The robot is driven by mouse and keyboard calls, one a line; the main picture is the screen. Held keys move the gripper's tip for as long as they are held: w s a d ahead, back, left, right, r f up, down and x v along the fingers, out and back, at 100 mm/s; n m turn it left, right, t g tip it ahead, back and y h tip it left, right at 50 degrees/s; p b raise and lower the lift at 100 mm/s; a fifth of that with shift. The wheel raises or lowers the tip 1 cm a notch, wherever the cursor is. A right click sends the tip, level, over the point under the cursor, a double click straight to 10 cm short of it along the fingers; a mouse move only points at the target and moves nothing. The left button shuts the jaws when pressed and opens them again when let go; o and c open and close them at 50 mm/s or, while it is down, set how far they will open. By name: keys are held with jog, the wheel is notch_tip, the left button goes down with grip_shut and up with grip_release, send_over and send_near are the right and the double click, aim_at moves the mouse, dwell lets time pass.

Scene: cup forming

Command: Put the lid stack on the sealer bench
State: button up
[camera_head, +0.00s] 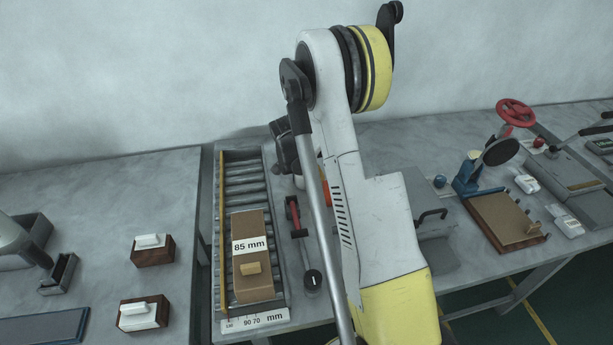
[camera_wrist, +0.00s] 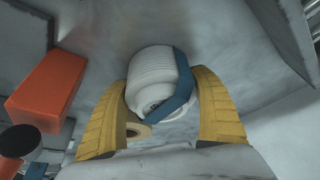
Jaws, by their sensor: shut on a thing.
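The lid stack (camera_wrist: 150,65) is a white ribbed cylinder with a blue band around it, in the middle of the wrist view. My gripper (camera_wrist: 158,82) is shut on it, with one yellow finger on each side. A grey surface shows behind the stack; I cannot tell whether the stack touches it. In the head view my own arm hides the stack and most of the gripper. Grey benches stand left (camera_head: 90,215) and right (camera_head: 455,135) in the head view; no label shows which is the sealer bench.
A roller conveyor (camera_head: 242,180) carries a box marked 85 mm (camera_head: 252,265). Wooden blocks (camera_head: 153,253) with white tops stand on the left bench. A red handwheel (camera_head: 515,112) and a wooden board (camera_head: 500,222) are at right. An orange block (camera_wrist: 50,85) lies left of my gripper.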

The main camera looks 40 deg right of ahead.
jog(key=shift+f, duration=0.1)
jog(key=o, duration=0.8)
jog(key=shift+f, duration=0.1)
jog(key=o, duration=0.5)
